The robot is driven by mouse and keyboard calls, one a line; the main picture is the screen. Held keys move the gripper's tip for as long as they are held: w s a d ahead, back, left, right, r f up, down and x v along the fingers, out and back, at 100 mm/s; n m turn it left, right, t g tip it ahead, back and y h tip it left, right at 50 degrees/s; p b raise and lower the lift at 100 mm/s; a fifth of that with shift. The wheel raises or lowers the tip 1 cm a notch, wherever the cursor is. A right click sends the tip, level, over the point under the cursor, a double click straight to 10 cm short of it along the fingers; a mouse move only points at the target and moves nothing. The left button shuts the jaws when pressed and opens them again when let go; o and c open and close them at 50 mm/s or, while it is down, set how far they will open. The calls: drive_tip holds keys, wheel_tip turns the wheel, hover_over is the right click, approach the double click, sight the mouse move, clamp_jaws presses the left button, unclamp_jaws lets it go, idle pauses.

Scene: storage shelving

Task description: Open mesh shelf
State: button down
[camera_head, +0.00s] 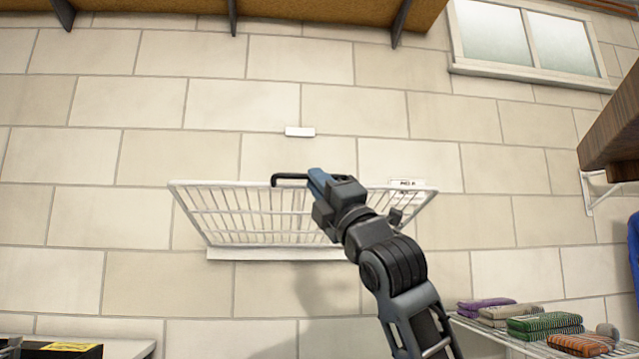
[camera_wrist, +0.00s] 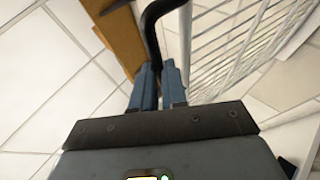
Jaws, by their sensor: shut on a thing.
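The white mesh shelf (camera_head: 235,215) is on the block wall in the middle of the head view. It stands tilted out from the wall, its lower edge at a white strip (camera_head: 270,253) and its upper edge leaning forward. Its wire bars also show in the wrist view (camera_wrist: 240,45). A black bent handle (camera_head: 288,177) sits at the shelf's upper edge. My gripper (camera_head: 317,178) is shut on this handle, which rises from between the blue fingertips (camera_wrist: 160,72) in the wrist view. My arm hides part of the shelf's right side.
A small white block (camera_head: 300,131) is on the wall above the shelf. Folded towels (camera_head: 540,322) lie on a wire rack at lower right. A brown wooden shelf (camera_head: 612,130) juts in at right. A dark box (camera_head: 50,350) is at lower left.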

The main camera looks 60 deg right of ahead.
drive_tip(key=c, duration=1.4)
unclamp_jaws()
drive_tip(key=shift+w+d+f, duration=0.2)
drive_tip(key=shift+d+f, duration=0.05)
drive_tip(key=shift+d, duration=0.15)
drive_tip(key=shift+c, duration=0.2)
drive_tip(key=v, duration=0.8)
drive_tip(key=shift+a+r, duration=0.2)
drive_tip(key=shift+r, duration=0.05)
drive_tip(key=shift+c, duration=0.5)
